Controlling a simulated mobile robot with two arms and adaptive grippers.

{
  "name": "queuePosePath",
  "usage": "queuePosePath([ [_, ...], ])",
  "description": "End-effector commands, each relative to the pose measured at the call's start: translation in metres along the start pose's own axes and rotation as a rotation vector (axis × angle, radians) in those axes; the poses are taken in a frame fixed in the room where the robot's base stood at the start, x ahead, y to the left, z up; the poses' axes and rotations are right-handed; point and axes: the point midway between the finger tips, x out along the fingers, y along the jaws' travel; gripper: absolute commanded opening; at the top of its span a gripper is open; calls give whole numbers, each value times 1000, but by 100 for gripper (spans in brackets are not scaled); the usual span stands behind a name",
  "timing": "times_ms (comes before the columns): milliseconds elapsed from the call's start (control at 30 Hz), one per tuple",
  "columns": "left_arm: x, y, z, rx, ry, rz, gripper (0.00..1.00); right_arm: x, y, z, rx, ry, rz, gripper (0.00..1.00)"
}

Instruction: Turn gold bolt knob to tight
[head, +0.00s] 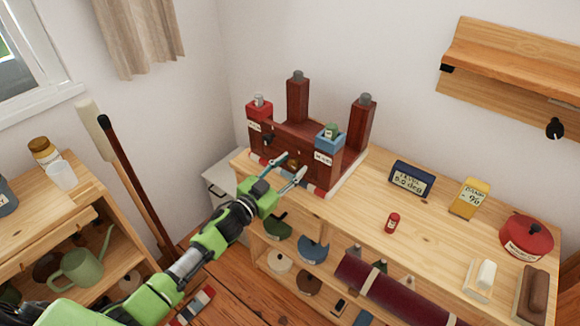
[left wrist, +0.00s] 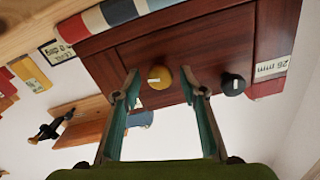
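The gold bolt knob (left wrist: 159,77) is a small round yellow knob with a pale mark on its face, set on the front of a dark red wooden brace (left wrist: 215,45). In the head view, the brace (head: 316,142) stands on the bench. My left gripper (left wrist: 158,84) is open, with one teal-lined finger on each side of the gold knob; I cannot tell whether either finger touches it. In the head view, the left gripper (head: 293,164) reaches the brace's front. A black knob (left wrist: 233,84) sits beside the right-hand finger in the wrist view. My right gripper is not seen.
The wooden bench (head: 365,205) also holds a blue angle display (head: 411,179), a yellow clamp display (head: 469,198), a small red jar (head: 392,222) and a red round pot (head: 526,238). A wall shelf (head: 515,70) hangs at upper right.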

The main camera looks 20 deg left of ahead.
Motion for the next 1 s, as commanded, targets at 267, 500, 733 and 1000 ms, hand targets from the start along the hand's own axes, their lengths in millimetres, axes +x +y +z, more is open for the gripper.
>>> queuePosePath([
  [267, 0, 0, 0, 0, 1, 0, 23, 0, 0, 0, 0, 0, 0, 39],
  [500, 0, 0, 0, 0, 1, 0, 1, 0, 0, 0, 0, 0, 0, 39],
  [733, 0, 0, 0, 36, 1, 0, 1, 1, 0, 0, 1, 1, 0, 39],
  [1000, 0, 1, 0, 192, 2, 0, 1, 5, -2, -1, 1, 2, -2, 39],
])
